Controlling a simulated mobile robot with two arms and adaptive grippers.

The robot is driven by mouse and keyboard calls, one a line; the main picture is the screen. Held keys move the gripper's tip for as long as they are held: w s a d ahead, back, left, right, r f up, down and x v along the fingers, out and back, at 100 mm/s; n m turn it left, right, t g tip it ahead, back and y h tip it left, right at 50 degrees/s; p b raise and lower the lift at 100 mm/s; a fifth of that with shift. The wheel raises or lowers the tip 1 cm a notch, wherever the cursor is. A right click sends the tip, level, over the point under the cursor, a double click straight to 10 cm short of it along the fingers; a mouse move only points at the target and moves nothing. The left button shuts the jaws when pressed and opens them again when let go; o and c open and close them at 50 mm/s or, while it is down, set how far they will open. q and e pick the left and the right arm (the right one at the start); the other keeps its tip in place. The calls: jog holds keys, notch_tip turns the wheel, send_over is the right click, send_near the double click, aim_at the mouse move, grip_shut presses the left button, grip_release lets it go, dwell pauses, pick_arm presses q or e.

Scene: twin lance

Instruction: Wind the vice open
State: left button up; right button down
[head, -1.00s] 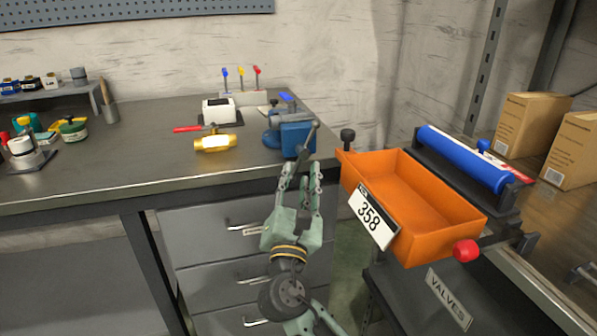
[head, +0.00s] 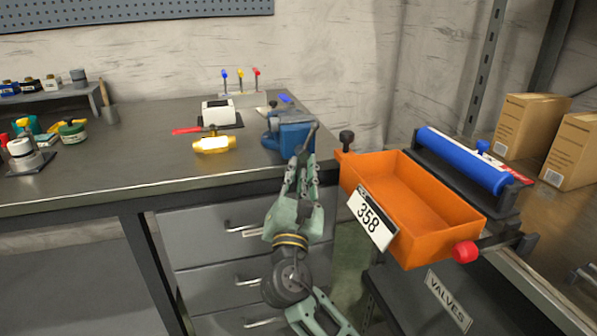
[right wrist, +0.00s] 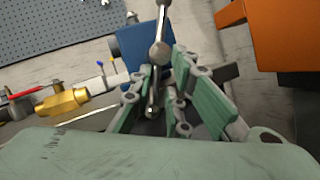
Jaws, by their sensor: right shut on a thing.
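The blue vice (head: 288,135) stands at the right front corner of the workbench. Its grey handle bar with ball ends (right wrist: 161,50) crosses the front of the vice, tilted in the head view and running nearly upright in the right wrist view. The vice's blue body also shows in the right wrist view (right wrist: 130,50). My right gripper (head: 303,160) is at the front of the vice, shut on the lower part of the handle. Its fingers (right wrist: 160,95) stand on both sides of the bar in the right wrist view. The vice's jaw gap is not clear. My left gripper is not in view.
A brass valve with a red lever (head: 212,144) lies left of the vice, with a white box (head: 218,112) behind it. An orange bin (head: 440,215) stands close to the right of my right gripper. Drawers (head: 230,220) sit below the bench.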

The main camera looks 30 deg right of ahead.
jog(key=shift+a, duration=0.15)
jog(key=shift+r, duration=0.1)
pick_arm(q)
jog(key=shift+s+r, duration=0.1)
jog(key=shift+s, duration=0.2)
pick_arm(e)
jog(key=shift+a, duration=0.1)
pick_arm(q)
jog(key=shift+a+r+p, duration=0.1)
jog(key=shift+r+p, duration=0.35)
jog(key=shift+p, duration=0.2)
pick_arm(e)
jog(key=shift+w+a+r+m+g, duration=0.15)
jog(key=shift+m+g, duration=0.25)
jog(key=shift+m, duration=0.3)
